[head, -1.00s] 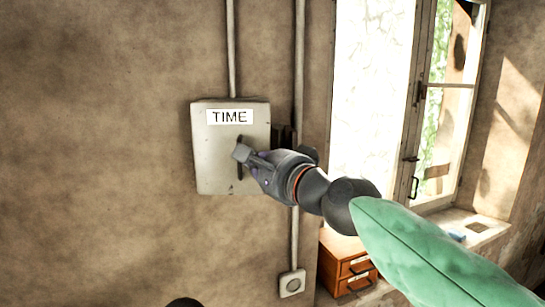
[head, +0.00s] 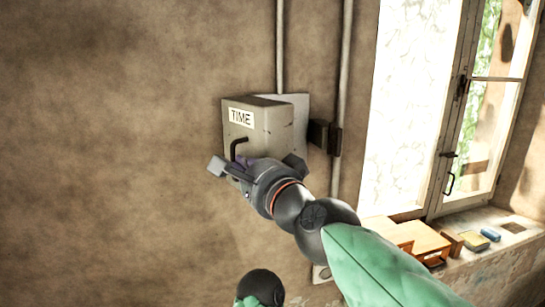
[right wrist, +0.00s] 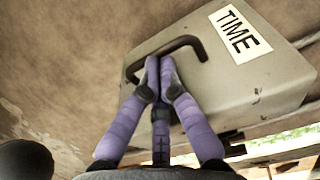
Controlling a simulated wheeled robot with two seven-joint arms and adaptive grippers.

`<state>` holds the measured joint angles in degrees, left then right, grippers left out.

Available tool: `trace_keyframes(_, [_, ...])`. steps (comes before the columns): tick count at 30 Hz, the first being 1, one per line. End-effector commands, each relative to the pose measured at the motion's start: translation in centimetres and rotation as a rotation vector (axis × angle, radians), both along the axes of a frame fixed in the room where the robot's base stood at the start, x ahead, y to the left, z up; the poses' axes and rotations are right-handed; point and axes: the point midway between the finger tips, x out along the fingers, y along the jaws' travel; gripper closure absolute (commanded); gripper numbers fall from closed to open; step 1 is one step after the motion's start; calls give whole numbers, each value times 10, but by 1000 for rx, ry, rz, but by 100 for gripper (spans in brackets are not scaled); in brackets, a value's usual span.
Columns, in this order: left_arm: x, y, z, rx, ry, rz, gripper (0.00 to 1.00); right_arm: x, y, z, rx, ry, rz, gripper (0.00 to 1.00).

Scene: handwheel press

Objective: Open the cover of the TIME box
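The grey TIME box (head: 270,125) is on the wall, with its white TIME label also in the right wrist view (right wrist: 240,32). Its cover juts out from the wall, and a pale plate (head: 299,101) shows behind its right side. The cover appears partly swung open; its inside is hidden. The dark bar handle (head: 238,143) is on the cover's front. My right gripper (right wrist: 158,66) has its purple fingers together, tips at the handle and within its loop. I see no handle bar clamped between them. My left gripper is out of view.
Pipes (head: 345,60) run up the wall above and beside the box. A dark bracket (head: 325,136) is at its right. A window (head: 420,100) stands further right, with wooden drawers (head: 425,243) below. The wall left of the box is bare.

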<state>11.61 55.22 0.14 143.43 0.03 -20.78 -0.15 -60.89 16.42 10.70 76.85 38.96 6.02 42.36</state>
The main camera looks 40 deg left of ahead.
Motion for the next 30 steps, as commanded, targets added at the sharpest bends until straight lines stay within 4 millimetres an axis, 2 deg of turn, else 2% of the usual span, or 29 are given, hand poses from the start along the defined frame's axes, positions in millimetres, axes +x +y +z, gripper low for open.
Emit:
trace_keyframes(3, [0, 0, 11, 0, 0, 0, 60, -10, 13, 3, -1, -1, 4, 100])
trace_keyframes(12, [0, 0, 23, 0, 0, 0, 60, -21, 34, 1, 0, 0, 2, 100])
trace_keyframes(30, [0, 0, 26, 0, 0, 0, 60, -23, 40, 0, 0, 0, 1, 100])
